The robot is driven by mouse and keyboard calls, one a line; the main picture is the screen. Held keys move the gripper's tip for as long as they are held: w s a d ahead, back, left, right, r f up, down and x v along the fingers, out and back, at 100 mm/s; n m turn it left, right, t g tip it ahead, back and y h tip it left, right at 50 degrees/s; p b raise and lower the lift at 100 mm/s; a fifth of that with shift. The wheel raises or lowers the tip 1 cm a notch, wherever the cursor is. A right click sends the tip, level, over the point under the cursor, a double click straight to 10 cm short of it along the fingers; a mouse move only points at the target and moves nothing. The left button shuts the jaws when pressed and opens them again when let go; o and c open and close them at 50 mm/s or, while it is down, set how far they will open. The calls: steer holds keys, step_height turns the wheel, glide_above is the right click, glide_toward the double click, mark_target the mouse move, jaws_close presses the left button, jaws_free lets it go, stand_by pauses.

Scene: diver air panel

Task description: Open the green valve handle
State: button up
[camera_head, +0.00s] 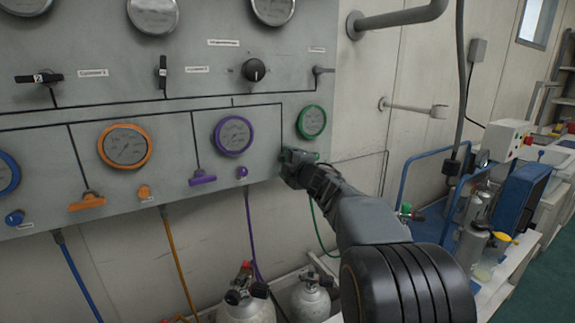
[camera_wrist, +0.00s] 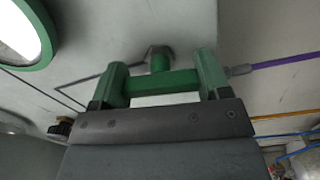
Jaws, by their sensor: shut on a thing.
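The green valve handle (camera_wrist: 172,79) shows in the wrist view as a green crossbar on a short stem, coming out of a nut on the grey panel. My gripper (camera_wrist: 160,88) is shut on the handle, its jaws at the two sides of the crossbar. In the head view my gripper (camera_head: 296,160) is at the panel's lower right, just below the green-rimmed gauge (camera_head: 312,122). It hides most of the handle there. Part of the green gauge rim (camera_wrist: 48,40) also shows at the upper left of the wrist view.
On the panel (camera_head: 60,135), a purple handle (camera_head: 202,178) and an orange handle (camera_head: 87,202) sit to the left. Gas cylinders (camera_head: 310,300) stand below. A grey pipe (camera_head: 405,17) juts from the wall at upper right. A cluttered bench stands at far right.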

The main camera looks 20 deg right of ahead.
stand_by(0.4)
steer(key=o, duration=0.9)
steer(key=s, duration=0.4)
steer(key=s+d, duration=0.1)
steer(key=s, duration=0.8)
steer(key=shift+s+d+p, duration=0.25)
steer(key=shift+s+p, duration=0.05)
steer(key=shift+s, duration=0.1)
